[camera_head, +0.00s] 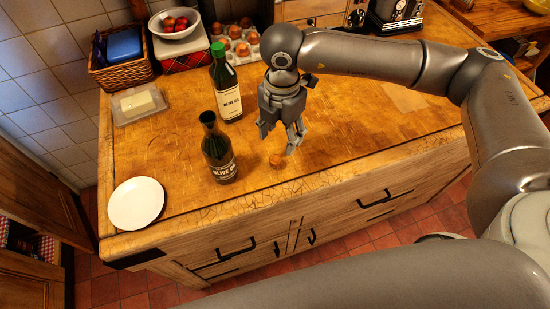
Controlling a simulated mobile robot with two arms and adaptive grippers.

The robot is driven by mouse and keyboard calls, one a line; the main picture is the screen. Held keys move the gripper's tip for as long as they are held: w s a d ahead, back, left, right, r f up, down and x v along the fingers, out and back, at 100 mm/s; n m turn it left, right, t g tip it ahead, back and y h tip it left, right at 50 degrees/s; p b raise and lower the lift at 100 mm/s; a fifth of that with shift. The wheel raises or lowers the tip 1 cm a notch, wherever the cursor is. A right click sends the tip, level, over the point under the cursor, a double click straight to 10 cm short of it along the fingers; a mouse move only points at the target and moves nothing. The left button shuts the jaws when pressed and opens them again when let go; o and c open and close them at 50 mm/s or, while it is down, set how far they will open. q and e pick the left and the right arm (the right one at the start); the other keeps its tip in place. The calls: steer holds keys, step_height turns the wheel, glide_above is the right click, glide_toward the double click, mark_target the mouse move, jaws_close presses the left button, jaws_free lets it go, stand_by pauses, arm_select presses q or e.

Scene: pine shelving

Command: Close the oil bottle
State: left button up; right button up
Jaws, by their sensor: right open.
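A dark olive oil bottle (219,158) stands upright near the front of the wooden counter. Its neck top looks uncapped. A taller green bottle with a green cap (217,49) and a white label (230,103) stands upright behind it. A small brown round piece, which looks like a cork (277,160), lies on the counter right of the dark bottle, near the front edge. My right gripper (279,141) points down, open and empty, with its fingertips just above and behind the cork. It is apart from both bottles. My left gripper is not in view.
A white plate (136,203) lies at the counter's left front corner. A butter dish (138,105), a wicker basket (122,72), a bowl of red fruit (176,24) and an egg tray (241,50) stand behind. The counter (350,125) is mostly clear on the right.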

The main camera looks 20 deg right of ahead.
mark_target(276, 159)
steer(key=shift+s, duration=0.1)
steer(key=shift+f, duration=0.35)
step_height(276, 159, down, 5)
steer(key=shift+a+p, duration=0.1)
steer(key=shift+p, duration=0.6)
steer(key=shift+f, duration=0.1)
steer(key=f+p, duration=0.1)
steer(key=f, duration=0.1)
steer(key=a+f+p, duration=0.1)
steer(key=f, duration=0.1)
steer(key=shift+f+p, duration=0.15)
steer(key=shift+p, duration=0.15)
steer(key=shift+f, duration=0.35)
